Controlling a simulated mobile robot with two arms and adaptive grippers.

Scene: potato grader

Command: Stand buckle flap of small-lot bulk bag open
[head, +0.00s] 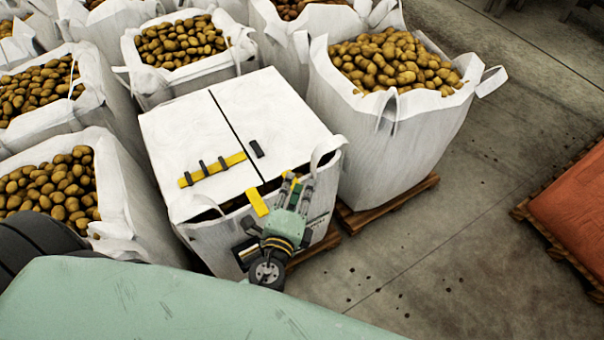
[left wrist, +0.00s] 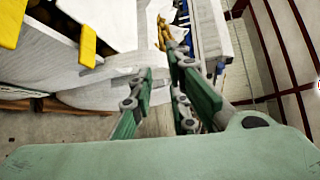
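The small-lot bulk bag (head: 215,250) is white and boxy, among open bags of potatoes. Two white flaps cover its top, with a dark seam between them. The left flap (head: 180,135) carries a yellow strip (head: 212,170) with several dark straps; the right flap (head: 270,105) has a small black piece. Both lie about flat. A yellow tab (head: 257,202) sits at the front edge, just left of my left gripper (head: 295,182). That gripper is at the bag's front right corner, its fingers apart. It also shows in the left wrist view (left wrist: 160,75); no held object is clear. My right gripper is not in view.
Full potato bags stand close behind and left; another bag (head: 400,125) on a pallet stands to the right. A loop (head: 328,149) rises at the near right corner. An orange load (head: 580,215) on a pallet is far right. Concrete floor between is clear.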

